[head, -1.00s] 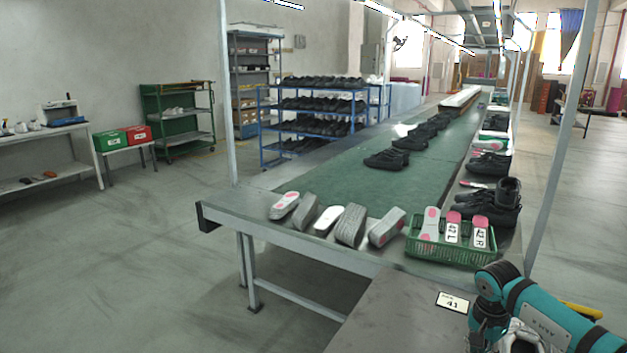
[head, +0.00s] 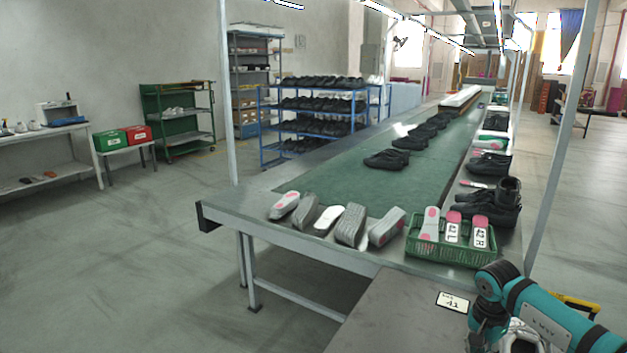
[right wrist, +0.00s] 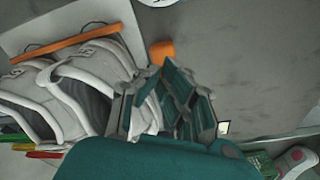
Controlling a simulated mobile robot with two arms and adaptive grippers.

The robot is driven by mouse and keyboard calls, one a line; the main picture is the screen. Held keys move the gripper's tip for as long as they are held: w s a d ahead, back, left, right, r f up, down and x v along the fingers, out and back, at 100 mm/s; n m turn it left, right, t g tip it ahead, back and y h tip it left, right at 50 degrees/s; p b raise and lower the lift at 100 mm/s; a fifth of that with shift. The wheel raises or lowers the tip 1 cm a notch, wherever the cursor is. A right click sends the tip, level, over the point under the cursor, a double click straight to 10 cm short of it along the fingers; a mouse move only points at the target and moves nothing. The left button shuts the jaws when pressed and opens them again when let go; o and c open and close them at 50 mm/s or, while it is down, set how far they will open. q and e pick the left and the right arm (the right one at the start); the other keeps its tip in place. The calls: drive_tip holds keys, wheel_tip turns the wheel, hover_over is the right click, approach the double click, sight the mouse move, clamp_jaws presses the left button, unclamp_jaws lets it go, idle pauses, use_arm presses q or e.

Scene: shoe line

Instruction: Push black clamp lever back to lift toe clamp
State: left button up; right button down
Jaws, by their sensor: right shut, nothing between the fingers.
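My right arm comes in at the lower right of the head view, over the near grey table; its gripper is not clear there. In the right wrist view my right gripper (right wrist: 188,98) has its teal fingers together, with nothing held. It is just right of a pair of pale grey shoes (right wrist: 85,85). An orange cylindrical end (right wrist: 162,52) shows by the fingertips; whether the fingers touch it I cannot tell. I cannot make out a black clamp lever or toe clamp near the gripper. My left gripper is not in view.
An orange bar (right wrist: 75,42) lies beyond the shoes. A green basket of insoles (head: 455,249) stands on the conveyor's near end beside several soles.

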drive_tip(key=shift+s+a, duration=0.15)
drive_tip(key=shift+s, duration=0.1)
wheel_tip(320, 180, up, 9)
drive_tip(key=p, duration=0.6)
idle(0.3)
